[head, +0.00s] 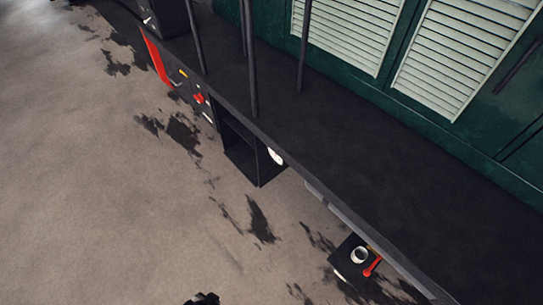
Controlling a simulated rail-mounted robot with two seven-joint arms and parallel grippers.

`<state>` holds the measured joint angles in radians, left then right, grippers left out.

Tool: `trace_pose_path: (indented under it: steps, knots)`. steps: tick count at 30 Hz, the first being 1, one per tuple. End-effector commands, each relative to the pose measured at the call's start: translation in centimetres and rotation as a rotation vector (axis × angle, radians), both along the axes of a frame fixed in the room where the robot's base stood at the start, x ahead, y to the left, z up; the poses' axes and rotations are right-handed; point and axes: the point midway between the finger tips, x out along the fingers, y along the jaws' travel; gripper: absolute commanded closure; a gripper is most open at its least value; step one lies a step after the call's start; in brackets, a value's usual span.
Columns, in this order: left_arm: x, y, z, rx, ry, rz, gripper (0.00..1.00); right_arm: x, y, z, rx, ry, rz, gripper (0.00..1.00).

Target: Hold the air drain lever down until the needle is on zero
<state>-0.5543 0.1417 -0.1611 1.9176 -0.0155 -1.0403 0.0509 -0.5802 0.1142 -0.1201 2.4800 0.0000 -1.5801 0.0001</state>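No lever in the head view has a readable label, so I cannot tell which is the air drain lever. A small red lever (373,266) sits at the lower right beside a white round cup-like part (359,255) on a dark block. A long red bar (156,58) slopes down at the upper left. A small red handle (198,98) is on the tram's dark side. A white round face (275,156) may be a gauge; its needle is not readable. Neither gripper can be made out; a dark piece at the bottom edge cannot be identified.
The tram's dark running board (330,160) crosses diagonally, with upright dark posts (251,60) rising from it. The green body with pale louvres (345,30) stands behind. An open dark recess (240,150) is below the board. The stained floor (90,190) at left is clear.

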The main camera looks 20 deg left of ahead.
Motion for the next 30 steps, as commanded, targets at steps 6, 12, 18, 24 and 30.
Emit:
trace_pose_path:
  steps: [6, 12, 18, 24, 30]
  knots:
    - [0.0, -0.02, -0.4, 0.0, 0.0, 0.0, 1.0, 0.0, -0.01, 0.4, 0.0, 0.0, 0.0, 0.59]
    - [0.0, -0.01, -0.75, 0.0, 0.0, 0.0, 1.0, 0.0, -0.07, 0.49, -0.002, 0.0, 0.001, 0.59]
    - [0.0, -0.02, -0.74, 0.0, 0.0, 0.0, 1.0, -0.01, -0.26, 0.45, -0.009, 0.0, 0.005, 0.59]
    - [0.01, -0.01, -0.74, 0.0, 0.0, 0.0, 1.0, -0.01, -0.31, 0.45, -0.011, 0.0, 0.007, 0.59]
    - [0.0, -0.01, -0.95, 0.0, 0.0, 0.0, 1.0, -0.01, -0.28, 0.65, -0.009, 0.0, 0.006, 0.59]
